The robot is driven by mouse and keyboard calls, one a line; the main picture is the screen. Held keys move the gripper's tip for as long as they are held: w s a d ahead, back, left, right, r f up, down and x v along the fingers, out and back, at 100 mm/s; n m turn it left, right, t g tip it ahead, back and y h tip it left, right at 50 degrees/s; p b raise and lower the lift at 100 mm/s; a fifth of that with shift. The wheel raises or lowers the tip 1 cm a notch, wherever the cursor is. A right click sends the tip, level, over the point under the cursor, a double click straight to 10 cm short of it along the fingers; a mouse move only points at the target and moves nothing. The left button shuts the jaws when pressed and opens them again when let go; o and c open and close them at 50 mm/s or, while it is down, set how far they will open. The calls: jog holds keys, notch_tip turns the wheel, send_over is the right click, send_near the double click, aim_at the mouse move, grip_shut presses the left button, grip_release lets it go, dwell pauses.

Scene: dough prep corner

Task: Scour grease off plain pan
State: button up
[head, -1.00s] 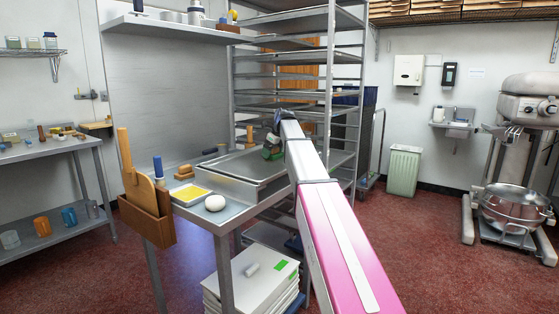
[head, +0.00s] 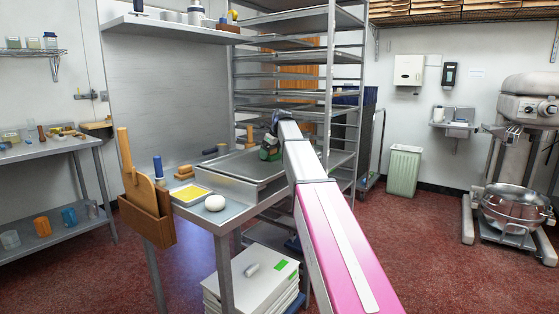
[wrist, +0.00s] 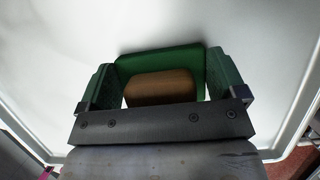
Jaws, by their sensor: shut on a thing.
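The pan (head: 232,166) is a wide, shallow metal tray lying on the steel table. My gripper (head: 271,150) is over its far right part. In the wrist view the pan's pale inside (wrist: 50,70) fills the background, with its raised rim at the sides. My gripper (wrist: 163,84) is shut on a scouring pad with a brown block handle (wrist: 162,90) and a green base (wrist: 160,60). The pad is over the pan floor; whether it touches cannot be told. No grease shows clearly on the visible part.
A yellow shallow tray (head: 188,194) and a white dough ball (head: 215,203) sit at the table's front. A wooden holder (head: 148,219) hangs at its left corner. A tall rack (head: 328,90) stands behind. Stacked white boxes (head: 240,285) are below.

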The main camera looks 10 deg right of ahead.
jog(key=shift+s+a, duration=1.35)
jog(key=shift+r, duration=0.6)
jog(key=shift+r, duration=3.5)
jog(key=shift+w+r, duration=0.1)
